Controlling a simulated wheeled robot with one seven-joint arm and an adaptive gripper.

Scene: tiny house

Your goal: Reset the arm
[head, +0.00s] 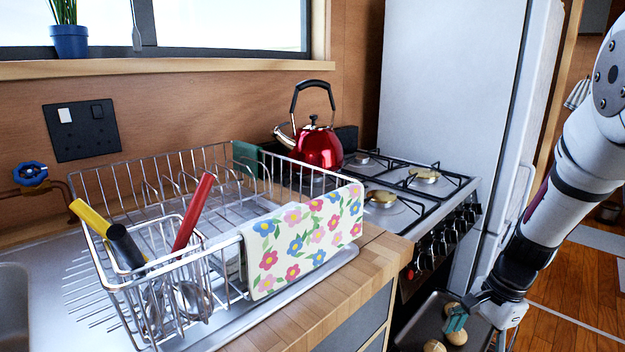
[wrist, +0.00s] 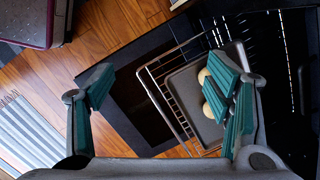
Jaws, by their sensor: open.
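My arm comes down the right side of the head view, in front of the fridge and beside the stove. My gripper (head: 458,318) is low at the bottom right of that view, pointing down above a dark tray (head: 426,318). In the wrist view my gripper (wrist: 165,95) has its two green-padded fingers spread wide, with nothing held between them. The tray (wrist: 187,90) lies below on a wire rack (wrist: 150,80) of the open oven. Round pale buns (head: 457,338) sit on the tray; in the wrist view the right finger partly hides them.
The stove (head: 425,195) bears a red kettle (head: 319,150). A dish rack (head: 215,250) with cutlery and a flowered cloth (head: 305,237) stands on the counter. The white fridge (head: 445,75) is behind my arm. Wooden floor (head: 580,280) shows at the right.

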